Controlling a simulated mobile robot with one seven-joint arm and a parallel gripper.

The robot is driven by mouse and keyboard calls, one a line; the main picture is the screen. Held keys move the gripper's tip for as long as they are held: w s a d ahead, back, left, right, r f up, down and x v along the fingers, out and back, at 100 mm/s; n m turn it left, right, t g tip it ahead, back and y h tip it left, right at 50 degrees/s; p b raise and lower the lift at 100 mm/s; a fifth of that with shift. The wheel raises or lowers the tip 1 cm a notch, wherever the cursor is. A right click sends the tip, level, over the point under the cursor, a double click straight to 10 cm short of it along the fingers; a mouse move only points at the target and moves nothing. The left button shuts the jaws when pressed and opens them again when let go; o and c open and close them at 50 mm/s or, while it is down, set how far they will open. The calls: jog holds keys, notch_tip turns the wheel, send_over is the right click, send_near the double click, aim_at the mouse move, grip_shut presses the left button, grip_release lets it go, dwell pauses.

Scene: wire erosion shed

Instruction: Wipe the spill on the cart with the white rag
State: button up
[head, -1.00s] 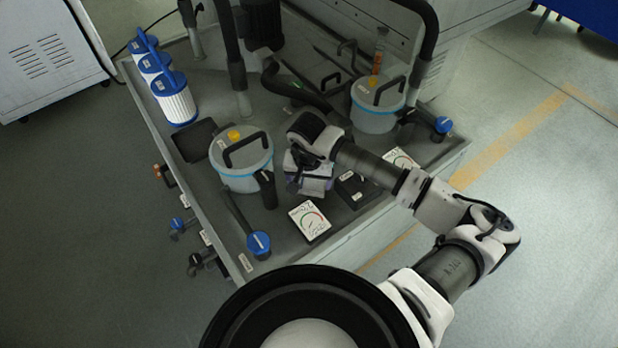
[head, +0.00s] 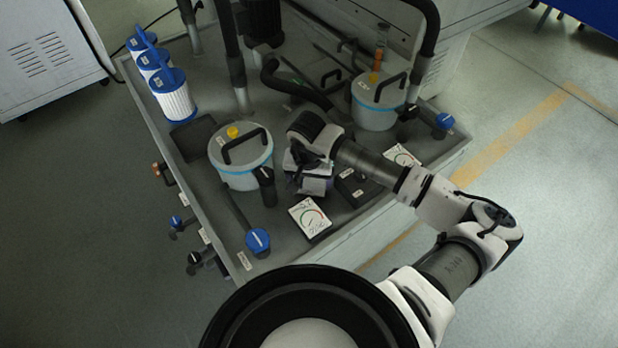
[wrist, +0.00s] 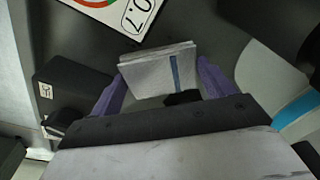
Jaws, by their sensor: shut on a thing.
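The white rag (wrist: 160,66) is a folded pale cloth with a blue stripe, held between the purple fingers of my gripper (wrist: 163,80) in the wrist view. In the head view my gripper (head: 312,178) points down, low over the grey cart (head: 192,178), between a lidded bucket and a black box. The rag's lower side is hidden, so I cannot tell whether it touches the cart's surface. I cannot make out the spill in either view; the arm and gripper cover part of the surface.
A lidded bucket (head: 241,165) stands close left of my gripper, another (head: 378,108) at back right. A gauge card (head: 309,216) lies in front and a black box (head: 355,187) to the right. White filters (head: 174,100) and black hoses (head: 290,88) stand farther back.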

jog(key=shift+f+b, duration=0.5)
jog(key=shift+b, duration=0.05)
